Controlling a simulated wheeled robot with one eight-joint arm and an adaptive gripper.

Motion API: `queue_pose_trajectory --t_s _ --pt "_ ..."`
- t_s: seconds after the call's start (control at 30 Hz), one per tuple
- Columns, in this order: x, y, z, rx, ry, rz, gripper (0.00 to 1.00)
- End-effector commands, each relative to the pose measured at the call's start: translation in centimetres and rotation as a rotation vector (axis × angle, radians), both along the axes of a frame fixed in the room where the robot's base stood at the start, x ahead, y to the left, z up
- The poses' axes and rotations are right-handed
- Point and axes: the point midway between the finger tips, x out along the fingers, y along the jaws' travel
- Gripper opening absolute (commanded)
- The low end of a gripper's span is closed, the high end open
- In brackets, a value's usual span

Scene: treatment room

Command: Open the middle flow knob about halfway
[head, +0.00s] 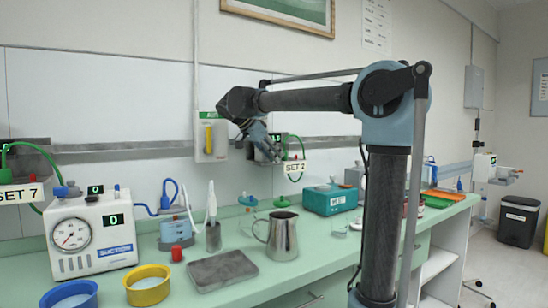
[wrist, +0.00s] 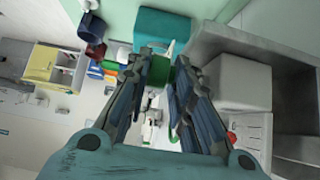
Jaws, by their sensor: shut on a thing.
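The middle flow unit (head: 280,153) is on the wall rail behind the "SET 2" sign (head: 294,168), with a green hose looping at its right. My gripper (head: 262,143) reaches down to this unit and covers its front, so the knob is hidden in the head view. In the wrist view, my gripper (wrist: 167,72) has its fingers shut on a green knob (wrist: 160,70), one finger on each side. How far the knob is turned cannot be told.
A left unit carries a "SET 7" sign (head: 18,194); another unit (head: 486,165) is far right. A white box with "AUTO"-like green label (head: 211,138) is just left of my gripper. Below, the counter holds a metal jug (head: 282,238), grey tray (head: 222,269) and teal box (head: 330,199).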

Motion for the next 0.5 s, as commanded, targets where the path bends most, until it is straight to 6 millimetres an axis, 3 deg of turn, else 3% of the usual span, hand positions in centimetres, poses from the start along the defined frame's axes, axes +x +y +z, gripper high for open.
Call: queue_pose_trajectory --t_s 0.5 --pt "-0.36 -0.11 -0.26 -0.044 -0.021 -0.006 0.0"
